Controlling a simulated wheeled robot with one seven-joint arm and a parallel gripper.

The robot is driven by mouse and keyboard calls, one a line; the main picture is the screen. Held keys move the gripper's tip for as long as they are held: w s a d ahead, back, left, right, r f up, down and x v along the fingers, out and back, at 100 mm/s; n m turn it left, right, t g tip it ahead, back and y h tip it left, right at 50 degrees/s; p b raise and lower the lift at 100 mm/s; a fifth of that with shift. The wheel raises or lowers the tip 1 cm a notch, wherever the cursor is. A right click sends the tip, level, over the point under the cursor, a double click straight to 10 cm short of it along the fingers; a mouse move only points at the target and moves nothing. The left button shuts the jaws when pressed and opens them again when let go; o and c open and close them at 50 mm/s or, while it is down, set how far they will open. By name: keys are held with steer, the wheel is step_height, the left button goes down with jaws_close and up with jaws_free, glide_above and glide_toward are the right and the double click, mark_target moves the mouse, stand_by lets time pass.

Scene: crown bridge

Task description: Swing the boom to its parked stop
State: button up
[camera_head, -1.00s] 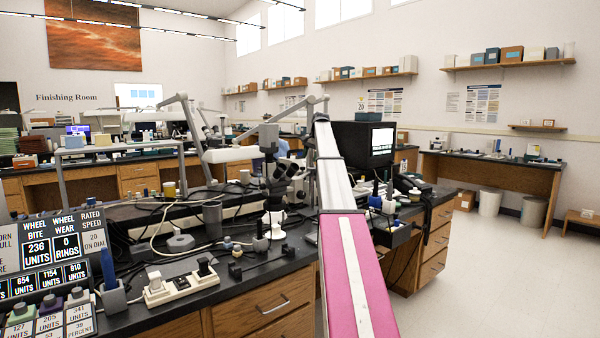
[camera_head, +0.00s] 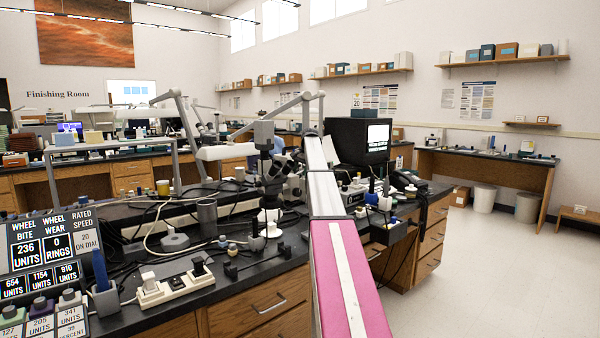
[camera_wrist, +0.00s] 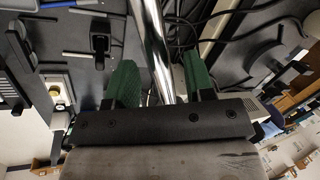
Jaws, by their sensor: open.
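In the wrist view a shiny chrome bar, which looks like the boom (camera_wrist: 151,38), runs from the top edge down between the green fingers of my gripper (camera_wrist: 158,64). The fingers are open, one on each side of the bar, and a gap shows beside it. I cannot tell how deep the bar sits between them. In the head view a microscope (camera_head: 274,185) stands on the black bench, left of my outstretched arm. My arm hides the gripper there. I cannot make out the boom or its parked stop in the head view.
The black bench top (camera_head: 215,302) carries a white socket strip (camera_head: 172,285), a grey cup (camera_head: 207,217), loose cables and a number panel (camera_head: 50,245) at left. Open floor (camera_head: 480,270) lies at right.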

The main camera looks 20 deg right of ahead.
steer(key=shift+a+f, duration=0.1)
steer(key=shift+f, duration=0.2)
steer(key=shift+c, duration=0.4)
jaws_close()
